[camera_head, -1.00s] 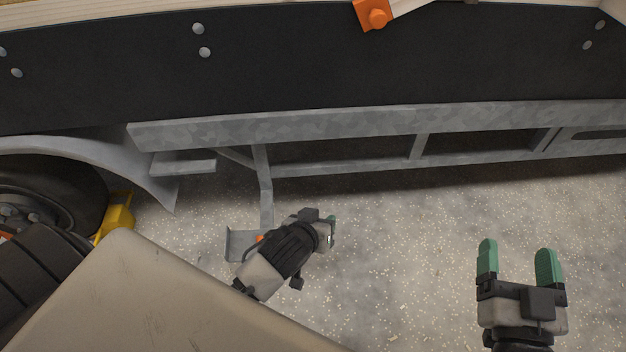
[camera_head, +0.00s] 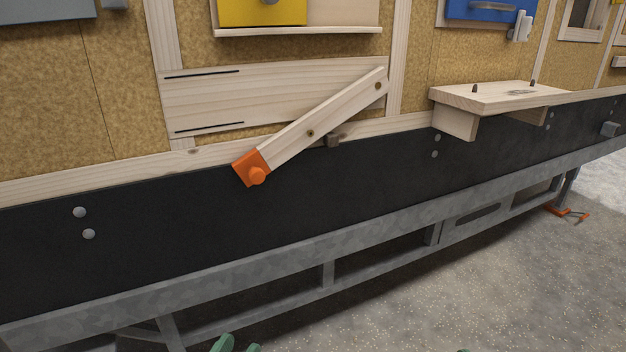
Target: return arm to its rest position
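Only the two green fingertips of my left gripper (camera_head: 238,347) show, at the bottom edge of the head view, left of centre. A narrow gap lies between them, and nothing shows in it. The rest of this gripper and its arm are cut off below the picture. The tips appear in front of the lower grey trailer frame (camera_head: 327,273).
The trailer's black side panel (camera_head: 330,190) runs across the view. A wooden lever with an orange end (camera_head: 251,168) slants across a plank above it. A small wooden shelf (camera_head: 495,96) juts out at right. Speckled floor (camera_head: 480,290) is clear at lower right.

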